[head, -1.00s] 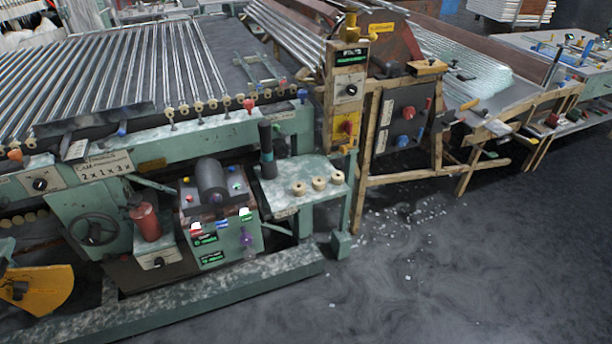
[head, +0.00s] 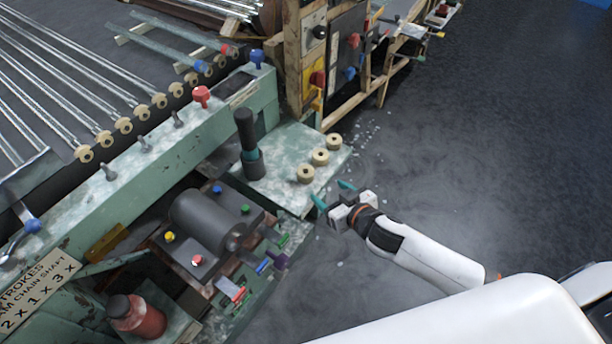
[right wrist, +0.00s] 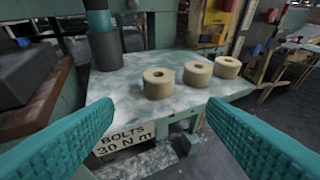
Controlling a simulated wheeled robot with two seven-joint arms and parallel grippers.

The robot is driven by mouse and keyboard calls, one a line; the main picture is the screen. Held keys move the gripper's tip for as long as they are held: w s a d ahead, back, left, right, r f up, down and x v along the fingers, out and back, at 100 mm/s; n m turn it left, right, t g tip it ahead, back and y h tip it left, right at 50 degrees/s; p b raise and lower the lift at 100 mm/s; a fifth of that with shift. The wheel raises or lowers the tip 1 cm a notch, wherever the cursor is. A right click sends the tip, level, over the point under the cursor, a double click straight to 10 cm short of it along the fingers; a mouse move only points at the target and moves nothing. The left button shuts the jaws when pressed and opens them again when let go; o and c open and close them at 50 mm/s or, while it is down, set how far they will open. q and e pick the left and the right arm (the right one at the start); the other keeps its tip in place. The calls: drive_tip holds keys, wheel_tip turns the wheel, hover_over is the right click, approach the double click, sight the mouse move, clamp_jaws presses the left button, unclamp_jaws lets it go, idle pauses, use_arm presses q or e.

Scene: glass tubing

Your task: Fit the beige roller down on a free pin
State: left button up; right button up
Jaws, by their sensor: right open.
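Three beige rollers, short rings with a centre hole, stand in a row on a pale green shelf (head: 290,140): a near one (head: 306,174), a middle one (head: 320,157) and a far one (head: 334,142). In the right wrist view they are the left (right wrist: 158,83), middle (right wrist: 197,74) and right (right wrist: 227,67) rollers. My right gripper (head: 333,194) is open and empty just off the shelf's near right edge, its teal fingers toward the rollers. Bare grey pins (head: 108,171), (head: 143,145), (head: 177,119) stand on the green beam (head: 155,165). My left gripper is out of view.
A dark upright cylinder (head: 247,140) stands on the shelf, left of the rollers. A red knob (head: 201,94) and a blue knob (head: 256,58) rise from the beam. A dark motor-like drum (head: 205,218) sits in front. Open floor lies to the right.

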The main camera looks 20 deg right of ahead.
sight(309, 175)
drive_tip(key=x, duration=0.7)
drive_tip(key=shift+w+a+r, duration=0.3)
drive_tip(key=shift+w, duration=0.05)
drive_tip(key=x, duration=0.4)
drive_tip(key=shift+w, duration=0.25)
drive_tip(key=c, duration=1.1)
